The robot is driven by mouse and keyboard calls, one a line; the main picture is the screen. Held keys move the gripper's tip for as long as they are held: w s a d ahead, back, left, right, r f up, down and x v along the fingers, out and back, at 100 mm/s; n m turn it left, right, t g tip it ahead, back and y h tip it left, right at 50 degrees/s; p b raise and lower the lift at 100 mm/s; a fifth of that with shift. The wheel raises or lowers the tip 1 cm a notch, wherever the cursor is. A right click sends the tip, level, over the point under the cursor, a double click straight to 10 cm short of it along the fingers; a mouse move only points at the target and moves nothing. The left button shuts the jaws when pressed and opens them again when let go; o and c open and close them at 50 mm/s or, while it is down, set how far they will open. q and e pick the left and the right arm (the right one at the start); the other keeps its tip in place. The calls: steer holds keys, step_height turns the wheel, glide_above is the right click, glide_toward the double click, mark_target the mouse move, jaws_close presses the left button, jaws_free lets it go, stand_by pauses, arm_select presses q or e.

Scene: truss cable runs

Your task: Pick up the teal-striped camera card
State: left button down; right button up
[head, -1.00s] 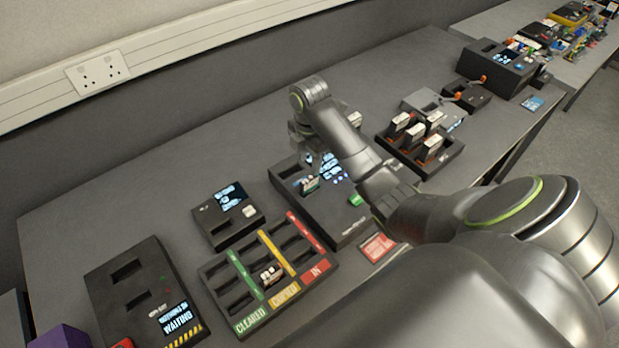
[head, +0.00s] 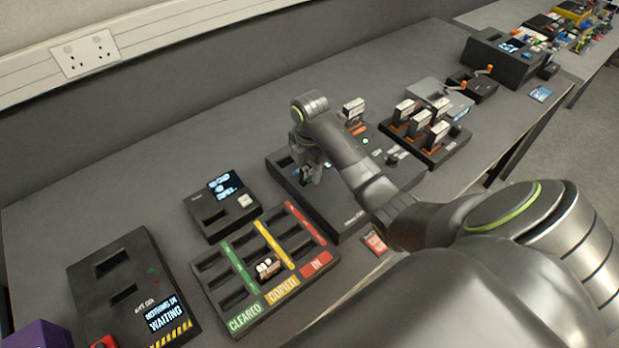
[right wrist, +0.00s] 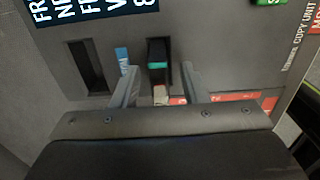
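The teal-striped camera card (right wrist: 157,66) shows in the right wrist view as a dark card end with a teal band, at a slot in the dark copy unit (right wrist: 220,50). My right gripper (right wrist: 156,72) is open, with one finger on each side of the card and a gap visible on both sides. In the head view my right gripper (head: 312,172) is low over the copy unit (head: 345,213), and it and my arm hide the card there. My left gripper is in neither view.
An empty-looking slot (right wrist: 86,66) lies left of the card. The CLEARED/COPIED/IN tray (head: 238,318) and a small reader (head: 207,214) stand to the left. A rack (head: 447,152) holding several cards stands behind right. A WAITING box (head: 100,290) is at far left.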

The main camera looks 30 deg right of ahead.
steer(key=shift+f, duration=0.15)
jaws_close()
stand_by(0.4)
